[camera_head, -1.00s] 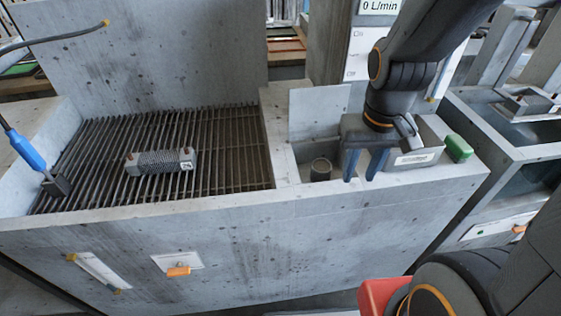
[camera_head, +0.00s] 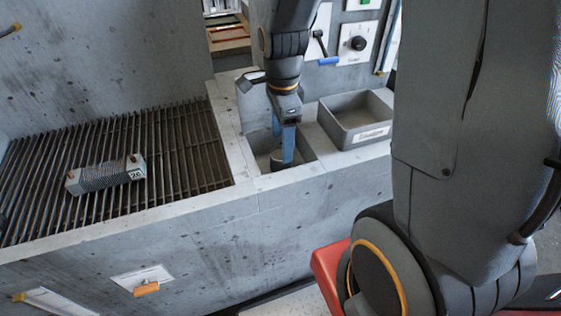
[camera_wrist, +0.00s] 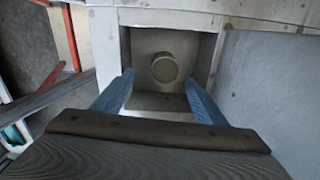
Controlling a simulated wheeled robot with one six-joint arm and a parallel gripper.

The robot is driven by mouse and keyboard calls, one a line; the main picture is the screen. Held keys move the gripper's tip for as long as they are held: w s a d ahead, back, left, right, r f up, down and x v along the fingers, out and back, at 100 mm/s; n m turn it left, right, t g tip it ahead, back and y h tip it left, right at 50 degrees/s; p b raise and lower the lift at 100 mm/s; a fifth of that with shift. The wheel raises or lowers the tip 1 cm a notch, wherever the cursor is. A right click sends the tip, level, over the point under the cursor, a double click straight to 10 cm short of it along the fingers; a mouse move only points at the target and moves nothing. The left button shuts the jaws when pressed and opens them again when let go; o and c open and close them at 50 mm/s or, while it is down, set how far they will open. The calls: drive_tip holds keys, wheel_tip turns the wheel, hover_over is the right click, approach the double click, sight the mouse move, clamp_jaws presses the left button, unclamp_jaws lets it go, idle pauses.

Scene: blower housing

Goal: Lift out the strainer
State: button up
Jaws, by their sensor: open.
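The strainer appears to be the small grey round-topped cylinder (camera_head: 275,163) in the square recess (camera_head: 262,141) of the concrete block. My gripper (camera_head: 285,160) points down over this recess, its blue fingers in front of part of the cylinder. In the wrist view the cylinder's round top (camera_wrist: 164,68) lies ahead of and between the two spread fingers of my gripper (camera_wrist: 158,76). The fingers are open with nothing between them. The cylinder's lower part is hidden, and I cannot tell how far above it the fingertips are.
A grey labelled bin (camera_head: 357,118) stands right of the recess. A bar grate (camera_head: 190,150) lies to the left, with a ribbed grey block (camera_head: 106,175) on it. A wall panel with a blue-handled lever (camera_head: 321,48) rises behind. The recess walls are close around the fingers.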

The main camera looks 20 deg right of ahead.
sight(281, 153)
drive_tip(key=shift+w+f+m, duration=0.3)
drive_tip(key=shift+w+m, duration=0.05)
drive_tip(key=shift+m, duration=0.45)
drive_tip(key=shift+f, duration=0.2)
drive_tip(key=shift+w+f+p, duration=0.15)
drive_tip(key=shift+f+p, duration=0.6)
drive_tip(key=shift+f, duration=3)
drive_tip(key=c, duration=1.2)
drive_tip(key=shift+r, duration=0.1)
drive_tip(key=shift+r+b, duration=0.65)
drive_tip(key=shift+r, duration=4.3)
